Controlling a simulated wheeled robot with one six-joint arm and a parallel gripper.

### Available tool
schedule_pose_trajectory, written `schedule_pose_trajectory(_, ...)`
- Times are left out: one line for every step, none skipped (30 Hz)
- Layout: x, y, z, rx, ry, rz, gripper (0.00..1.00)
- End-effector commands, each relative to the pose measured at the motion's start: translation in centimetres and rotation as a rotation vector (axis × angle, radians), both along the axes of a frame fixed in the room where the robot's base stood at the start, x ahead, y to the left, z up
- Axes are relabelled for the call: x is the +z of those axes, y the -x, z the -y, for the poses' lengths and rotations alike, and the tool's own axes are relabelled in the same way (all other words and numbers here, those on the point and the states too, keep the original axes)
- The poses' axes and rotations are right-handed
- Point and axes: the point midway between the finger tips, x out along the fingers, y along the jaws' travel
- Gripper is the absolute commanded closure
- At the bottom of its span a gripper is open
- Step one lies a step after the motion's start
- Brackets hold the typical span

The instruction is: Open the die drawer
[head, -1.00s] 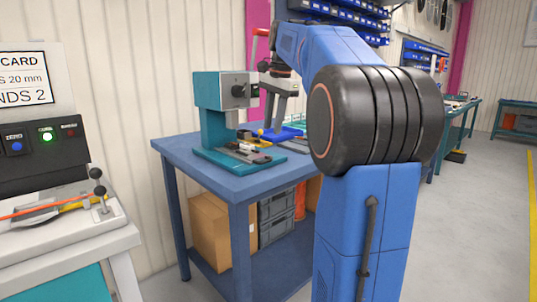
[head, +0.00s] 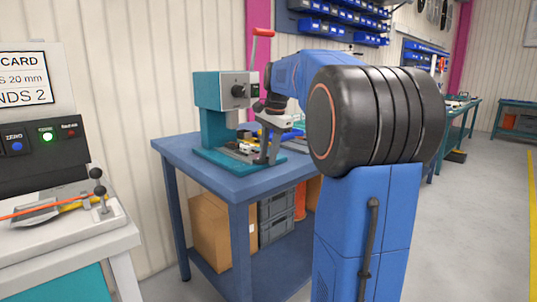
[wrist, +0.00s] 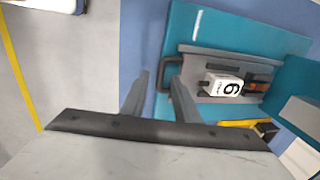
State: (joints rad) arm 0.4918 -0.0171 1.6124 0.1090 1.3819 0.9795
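The die drawer (wrist: 208,52) is a grey slide on the teal base of the press (head: 215,115). A white block marked 6 (wrist: 223,86) sits on it. Its dark bar handle (wrist: 163,62) sticks out at its left end in the wrist view. My gripper (wrist: 159,77) is open, with its two fingers apart and nothing gripped. The fingertips are close to the handle, and the right finger overlaps part of it in the picture; I cannot tell if they touch. In the head view my gripper (head: 266,160) is low at the right front of the press base.
The press stands on a blue table (head: 195,168) with a cardboard box (head: 210,225) and grey crates (head: 276,220) underneath. A yellow-and-black item (wrist: 250,127) lies beside the drawer. A red lever (head: 255,45) rises behind the press. Open floor lies to the right.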

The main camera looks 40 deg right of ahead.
Motion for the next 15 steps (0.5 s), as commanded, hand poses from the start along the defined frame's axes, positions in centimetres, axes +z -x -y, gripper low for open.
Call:
schedule_pose_trajectory(0.01, 0.0, 0.0, 0.0, 0.0, 0.0, 0.72)
schedule_pose_trajectory(0.01, 0.0, 0.0, 0.0, 0.0, 0.0, 0.72)
schedule_pose_trajectory(0.01, 0.0, 0.0, 0.0, 0.0, 0.0, 0.74)
schedule_pose_trajectory(0.02, 0.0, 0.0, 0.0, 0.0, 0.0, 0.82)
schedule_pose_trajectory(0.02, 0.0, 0.0, 0.0, 0.0, 0.0, 0.89)
schedule_pose_trajectory(0.02, 0.0, 0.0, 0.0, 0.0, 0.0, 0.98)
schedule_pose_trajectory(0.02, 0.0, 0.0, 0.0, 0.0, 0.0, 1.0)
schedule_pose_trajectory(0.02, 0.0, 0.0, 0.0, 0.0, 0.0, 1.0)
schedule_pose_trajectory(0.03, 0.01, 0.0, 0.0, 0.0, 0.0, 1.0)
schedule_pose_trajectory(0.03, 0.0, 0.01, 0.0, 0.0, 0.0, 1.0)
schedule_pose_trajectory(0.03, 0.01, 0.0, 0.0, 0.0, 0.0, 1.0)
schedule_pose_trajectory(0.04, 0.06, 0.02, 0.0, 0.0, 0.0, 1.0)
schedule_pose_trajectory(0.05, 0.16, 0.02, 0.0, 0.0, 0.0, 1.0)
schedule_pose_trajectory(0.05, 0.34, 0.05, -0.001, 0.0, 0.0, 1.0)
schedule_pose_trajectory(0.06, 0.73, 0.11, -0.001, 0.0, 0.0, 1.0)
